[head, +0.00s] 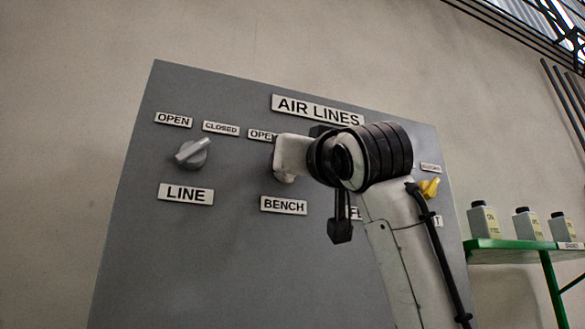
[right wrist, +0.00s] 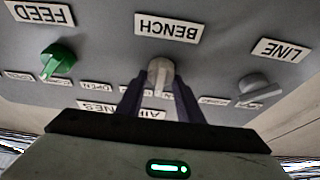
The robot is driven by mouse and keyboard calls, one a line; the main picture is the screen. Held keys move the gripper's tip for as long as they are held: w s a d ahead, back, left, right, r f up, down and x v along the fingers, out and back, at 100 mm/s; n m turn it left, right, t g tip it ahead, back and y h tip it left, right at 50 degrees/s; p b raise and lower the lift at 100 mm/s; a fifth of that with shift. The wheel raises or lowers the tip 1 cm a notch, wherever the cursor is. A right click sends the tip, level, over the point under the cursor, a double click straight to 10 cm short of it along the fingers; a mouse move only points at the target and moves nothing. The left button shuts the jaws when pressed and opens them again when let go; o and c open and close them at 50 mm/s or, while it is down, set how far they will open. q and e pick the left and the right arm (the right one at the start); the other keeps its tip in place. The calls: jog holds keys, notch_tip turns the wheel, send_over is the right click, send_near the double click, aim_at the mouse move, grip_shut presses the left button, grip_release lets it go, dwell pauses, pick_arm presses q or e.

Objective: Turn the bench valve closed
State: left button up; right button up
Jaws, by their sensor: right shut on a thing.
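The bench valve is a pale grey knob on the grey panel, above the BENCH label (head: 284,205) in the head view. In the upside-down right wrist view, the bench knob (right wrist: 160,74) sits between the two dark fingers of my right gripper (right wrist: 158,88), which is shut on it. The knob's handle stands roughly upright in that view. In the head view my right arm and wrist cover most of the knob and its CLOSED label; part of its OPEN label (head: 262,135) shows. My left gripper is in neither view.
The grey line valve (head: 192,154) is left of the bench valve, the green feed valve (right wrist: 58,60) on its other side. A yellow valve (head: 429,188) is at the panel's right. A green shelf (head: 510,245) with bottles stands beyond the panel's right edge.

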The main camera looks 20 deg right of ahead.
jog(key=shift+a+m+g+h+p, duration=0.1)
jog(key=shift+m+g+h+p, duration=0.25)
jog(key=shift+m+h, duration=1.2)
jog(key=shift+d+m+g+h+p, duration=0.1)
jog(key=shift+m+g+h+p, duration=0.25)
jog(key=shift+m, duration=2.25)
jog(key=shift+a+m+g+h+p, duration=0.15)
jog(key=shift+m+h+p, duration=0.35)
jog(key=shift+m+h, duration=1.1)
jog(key=shift+m+g+y, duration=0.25)
jog(key=shift+m+y, duration=0.15)
jog(key=shift+m, duration=0.35)
jog(key=o, duration=1)
notch_tip(320, 180, up, 8)
jog(key=shift+r+p, duration=0.25)
jog(key=shift+p, duration=0.6)
jog(key=shift+r, duration=0.8)
